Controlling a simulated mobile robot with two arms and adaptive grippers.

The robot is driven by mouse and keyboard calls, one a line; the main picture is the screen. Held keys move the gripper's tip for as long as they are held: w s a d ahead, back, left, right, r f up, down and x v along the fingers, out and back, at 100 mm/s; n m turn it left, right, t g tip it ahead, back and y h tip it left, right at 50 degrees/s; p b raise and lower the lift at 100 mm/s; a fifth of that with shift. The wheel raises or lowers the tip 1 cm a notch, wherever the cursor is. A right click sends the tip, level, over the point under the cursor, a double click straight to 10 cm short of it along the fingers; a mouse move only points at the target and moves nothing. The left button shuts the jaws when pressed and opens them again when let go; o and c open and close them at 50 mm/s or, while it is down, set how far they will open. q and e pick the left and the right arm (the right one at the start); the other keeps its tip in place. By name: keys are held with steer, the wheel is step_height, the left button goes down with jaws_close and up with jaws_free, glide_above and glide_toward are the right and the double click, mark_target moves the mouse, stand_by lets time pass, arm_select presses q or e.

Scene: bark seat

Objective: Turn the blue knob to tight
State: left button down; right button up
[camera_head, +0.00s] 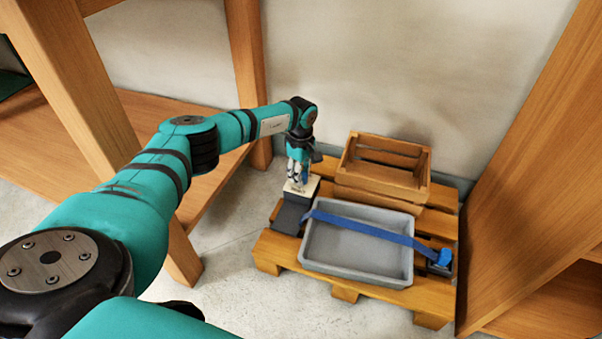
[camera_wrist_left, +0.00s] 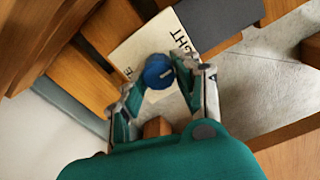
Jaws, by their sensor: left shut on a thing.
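The blue knob (camera_wrist_left: 157,72) is round, with a small pale mark on its face. It sits on a white label plate (camera_wrist_left: 148,44), where the letters "GHT" can be read beside the knob and the rest is cut off or hidden. My left gripper (camera_wrist_left: 156,80) has its two fingers on either side of the knob and is shut on it. In the head view my left gripper (camera_head: 298,172) points down over the white plate (camera_head: 301,188) at the pallet's left edge, and the knob is mostly hidden there. My right gripper is not in view.
A grey tray (camera_head: 312,257) stands on the wooden pallet (camera_head: 375,295), with a blue strap (camera_head: 360,228) across it to a blue buckle (camera_head: 444,257). A wooden crate (camera_head: 383,181) stands behind. Wooden posts and panels rise on both sides. Bare floor lies in front.

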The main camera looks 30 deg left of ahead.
arm_select(q)
steer(key=c, duration=1)
jaws_free()
steer(key=shift+c, duration=0.2)
steer(key=shift+o, duration=0.4)
steer(key=shift+r, duration=0.1)
step_height(320, 180, up, 12)
